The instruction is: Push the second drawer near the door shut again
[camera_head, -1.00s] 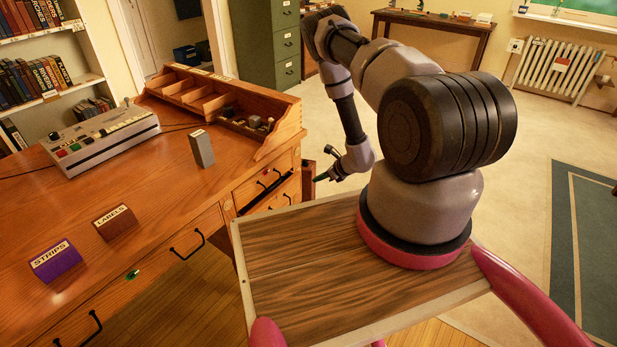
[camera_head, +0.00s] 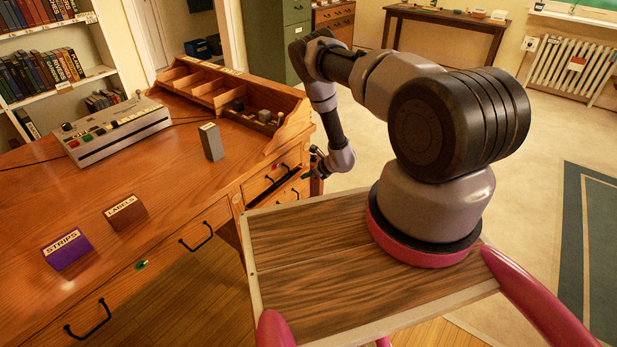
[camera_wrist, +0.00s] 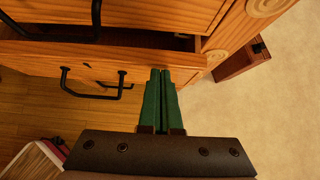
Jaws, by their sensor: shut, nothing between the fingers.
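The desk's drawer stack stands at its right end in the head view. The upper drawer (camera_head: 258,188) looks flush, and a dark gap shows above the second drawer (camera_head: 291,193). In the wrist view the second drawer (camera_wrist: 130,68) stands out a little under the upper drawer (camera_wrist: 150,18), its inside dark. Its black handle (camera_wrist: 88,92) is left of my fingers. My gripper (camera_wrist: 160,72) is shut and empty, its green fingertips at the right part of the second drawer's front; whether they touch cannot be told. In the head view my gripper (camera_head: 308,174) is beside the stack, partly hidden.
A brown drawer-like box (camera_wrist: 240,62) juts out past the desk's corner in the wrist view. The desk top (camera_head: 160,190) carries a grey console (camera_head: 115,128), a grey block (camera_head: 211,142) and two label holders. Open floor (camera_head: 530,150) lies to the right.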

